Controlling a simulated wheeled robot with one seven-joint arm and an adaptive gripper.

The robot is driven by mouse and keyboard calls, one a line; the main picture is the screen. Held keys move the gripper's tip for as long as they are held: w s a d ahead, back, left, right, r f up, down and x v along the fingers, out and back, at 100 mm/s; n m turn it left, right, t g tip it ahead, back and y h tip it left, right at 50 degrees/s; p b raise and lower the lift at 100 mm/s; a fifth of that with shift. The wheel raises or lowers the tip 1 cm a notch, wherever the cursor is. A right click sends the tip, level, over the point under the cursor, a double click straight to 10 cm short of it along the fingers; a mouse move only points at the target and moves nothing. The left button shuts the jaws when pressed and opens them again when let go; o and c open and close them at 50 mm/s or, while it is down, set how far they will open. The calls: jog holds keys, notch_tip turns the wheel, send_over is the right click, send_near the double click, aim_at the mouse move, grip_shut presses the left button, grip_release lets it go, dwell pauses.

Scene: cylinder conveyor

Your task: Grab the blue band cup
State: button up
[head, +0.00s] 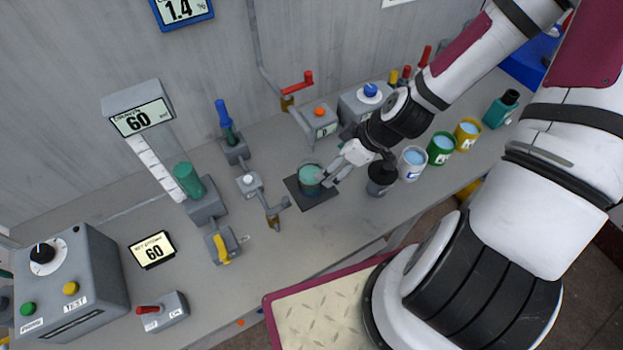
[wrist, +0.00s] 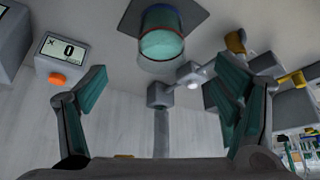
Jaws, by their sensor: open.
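A clear cup (head: 310,178) with teal contents stands upright on a dark square pad (head: 318,203) in the middle of the bench. My gripper (head: 335,174) is just right of the cup in the head view. In the wrist view my gripper (wrist: 158,88) is open and empty, with the cup beyond the fingertips at the top. A white cup with a blue marking (head: 412,165) stands right of my gripper; I cannot tell which cup the name means.
A dark cup (head: 381,180), a green cup (head: 440,150) and a yellow cup (head: 467,135) stand near the white one. A small display box (head: 323,127) is behind the pad. Valves and a lever (head: 249,183) stand left of it. Bench in front of the pad is clear.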

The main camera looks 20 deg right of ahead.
jog(key=b, duration=0.3)
send_near(311, 180)
jog(key=a, duration=0.2)
jog(key=shift+w+a+f, duration=0.25)
jog(key=shift+w+f, duration=0.05)
jog(key=shift+f, duration=0.1)
jog(key=shift+a+f+p, duration=0.3)
jog(key=shift+f+p, duration=0.05)
jog(key=shift+f, duration=0.4)
jog(key=shift+x, duration=1.95)
jog(key=shift+d, duration=0.15)
jog(key=c, duration=1.4)
